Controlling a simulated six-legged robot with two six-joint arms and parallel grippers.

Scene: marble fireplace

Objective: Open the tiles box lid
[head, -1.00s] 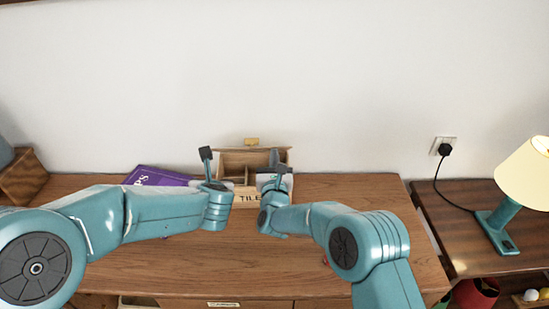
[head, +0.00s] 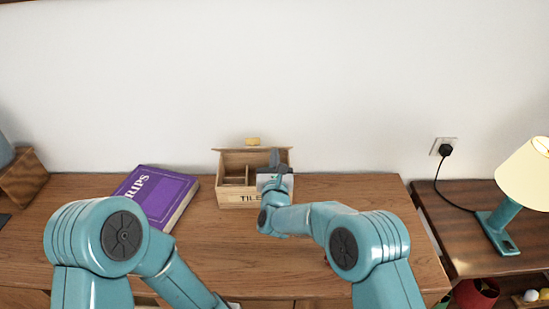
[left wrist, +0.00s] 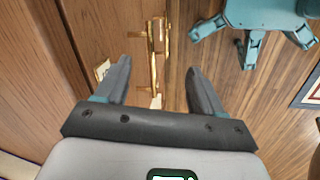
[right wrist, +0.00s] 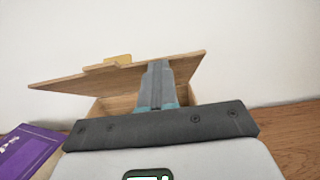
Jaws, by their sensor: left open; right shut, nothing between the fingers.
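The wooden tiles box (head: 236,198) stands at the back of the desk against the wall, its front lettering partly covered by my right gripper. Its lid (head: 230,157) is raised and leans back, with a small yellow tab (head: 252,141) at its top edge; compartments show inside. The lid also shows in the right wrist view (right wrist: 90,81). My right gripper (head: 275,158) is shut and empty at the box's right half, its fingers in front of the lid; contact cannot be told. My left gripper (left wrist: 157,80) is open and empty, facing brass handles low at the desk front.
A thick purple book (head: 160,196) lies left of the box. A cream lamp (head: 525,172) stands on a lower side table (head: 470,240) at right, its cord running to a wall socket. The desk top between box and book is clear.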

